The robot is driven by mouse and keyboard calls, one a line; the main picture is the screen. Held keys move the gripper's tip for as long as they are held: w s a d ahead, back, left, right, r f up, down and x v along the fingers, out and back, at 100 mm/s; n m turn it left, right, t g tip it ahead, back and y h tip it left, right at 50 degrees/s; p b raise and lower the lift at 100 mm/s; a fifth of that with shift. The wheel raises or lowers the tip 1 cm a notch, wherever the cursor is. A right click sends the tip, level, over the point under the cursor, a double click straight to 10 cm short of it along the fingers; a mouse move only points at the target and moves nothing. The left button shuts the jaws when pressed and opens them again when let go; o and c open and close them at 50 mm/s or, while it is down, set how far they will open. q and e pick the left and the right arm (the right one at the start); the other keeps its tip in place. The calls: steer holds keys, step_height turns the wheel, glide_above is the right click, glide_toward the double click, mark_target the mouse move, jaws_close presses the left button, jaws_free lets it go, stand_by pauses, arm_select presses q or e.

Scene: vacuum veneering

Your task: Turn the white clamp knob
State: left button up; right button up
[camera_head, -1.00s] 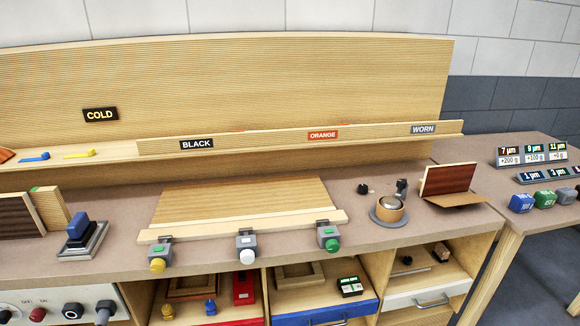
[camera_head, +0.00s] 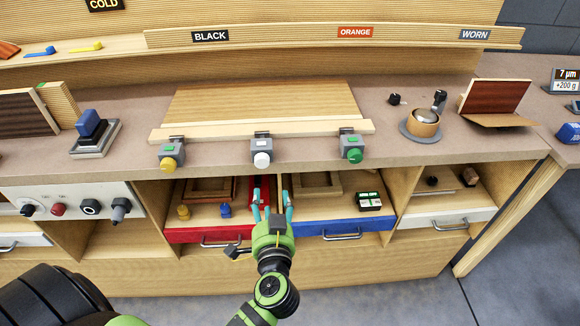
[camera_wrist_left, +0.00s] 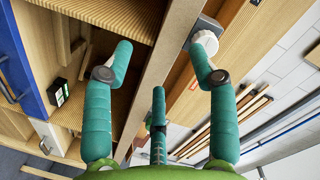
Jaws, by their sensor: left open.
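The white clamp knob (camera_head: 262,159) is on the middle grey clamp (camera_head: 263,143) at the front edge of the bench. A yellow knob (camera_head: 168,164) is on the clamp to its left and a green knob (camera_head: 354,155) on the clamp to its right. My left gripper (camera_head: 271,203) is open and empty, below the white knob and in front of the drawers. In the left wrist view my left gripper (camera_wrist_left: 165,65) has its teal fingers spread, and the white knob (camera_wrist_left: 205,42) shows close to the right fingertip; I cannot tell whether they touch. My right gripper is not in view.
A wood panel (camera_head: 265,102) with a pale batten lies on the bench behind the clamps. Below are a red drawer (camera_head: 195,235) and a blue drawer (camera_head: 320,228). A round pot (camera_head: 424,124) stands to the right. The floor in front is clear.

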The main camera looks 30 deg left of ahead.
arm_select(q)
steer(key=n+y, duration=0.1)
glide_toward(263, 164)
steer(key=x, duration=0.3)
steer(key=shift+t, duration=0.4)
steer(key=p+x, duration=0.2)
steer(key=x, duration=0.2)
steer(key=shift+w+a, duration=0.3)
steer(key=shift+w+a+f, duration=0.2)
steer(key=shift+w+a, duration=0.2)
steer(key=shift+w, duration=0.1)
steer(key=c, duration=1.1)
